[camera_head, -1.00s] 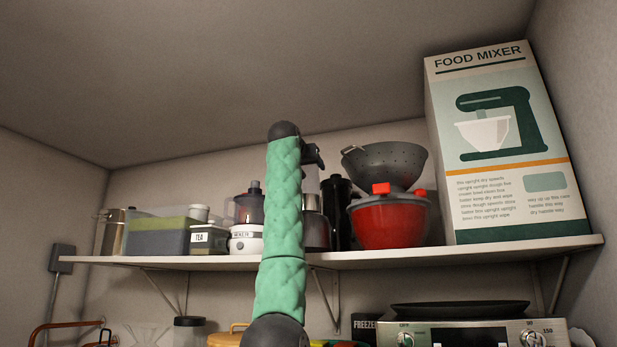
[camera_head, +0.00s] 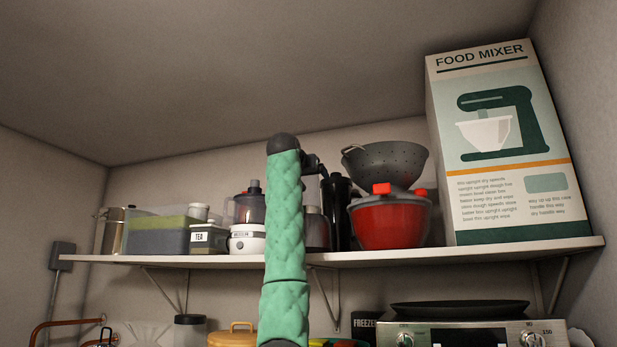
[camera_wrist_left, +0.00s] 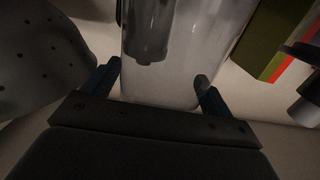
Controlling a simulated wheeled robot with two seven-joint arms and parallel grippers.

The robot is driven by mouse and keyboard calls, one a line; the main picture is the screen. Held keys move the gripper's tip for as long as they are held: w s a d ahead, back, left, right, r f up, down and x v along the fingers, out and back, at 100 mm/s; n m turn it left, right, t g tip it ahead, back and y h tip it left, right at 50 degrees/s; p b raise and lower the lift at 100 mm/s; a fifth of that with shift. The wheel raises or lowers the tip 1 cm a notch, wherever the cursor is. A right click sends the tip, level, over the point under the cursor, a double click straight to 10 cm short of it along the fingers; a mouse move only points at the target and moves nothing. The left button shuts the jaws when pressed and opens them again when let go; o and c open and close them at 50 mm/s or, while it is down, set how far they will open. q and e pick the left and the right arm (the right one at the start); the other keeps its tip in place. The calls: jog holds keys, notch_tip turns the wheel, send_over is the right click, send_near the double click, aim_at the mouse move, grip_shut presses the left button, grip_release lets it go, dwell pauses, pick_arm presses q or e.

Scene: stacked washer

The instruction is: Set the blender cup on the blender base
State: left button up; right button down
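My left arm rises in green sleeves through the middle of the head view. Its left gripper (camera_head: 313,165) is partly hidden behind the arm, above the shelf. In the left wrist view its two fingers (camera_wrist_left: 157,78) lie on either side of a clear blender cup (camera_wrist_left: 180,75) and appear shut on it. The cup's pale edge also shows in the head view (camera_head: 312,190), below the gripper. A dark, shiny appliance (camera_head: 317,232), perhaps the blender base, stands on the shelf below, mostly hidden by my arm. Whether cup and base touch cannot be told. My right gripper is not in view.
The shelf (camera_head: 480,250) is crowded. A white appliance with a dark jug (camera_head: 247,240) and boxes stand left of my arm. Black bottles (camera_head: 339,210), a red bowl (camera_head: 390,222) under a grey colander (camera_head: 385,165), and a food mixer box (camera_head: 505,150) stand right.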

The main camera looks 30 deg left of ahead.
pick_arm(q)
jog(key=b+v, duration=0.4)
jog(key=v, duration=0.1)
jog(key=shift+f, duration=0.2)
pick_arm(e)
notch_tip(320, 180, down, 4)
pick_arm(q)
jog(key=b+v, duration=0.4)
jog(key=v, duration=0.3)
jog(key=shift+r, duration=0.25)
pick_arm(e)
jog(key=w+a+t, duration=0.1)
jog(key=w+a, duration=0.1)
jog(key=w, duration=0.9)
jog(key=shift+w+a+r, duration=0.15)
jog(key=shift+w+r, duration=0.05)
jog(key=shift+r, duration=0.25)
pick_arm(q)
jog(key=shift+d, duration=0.1)
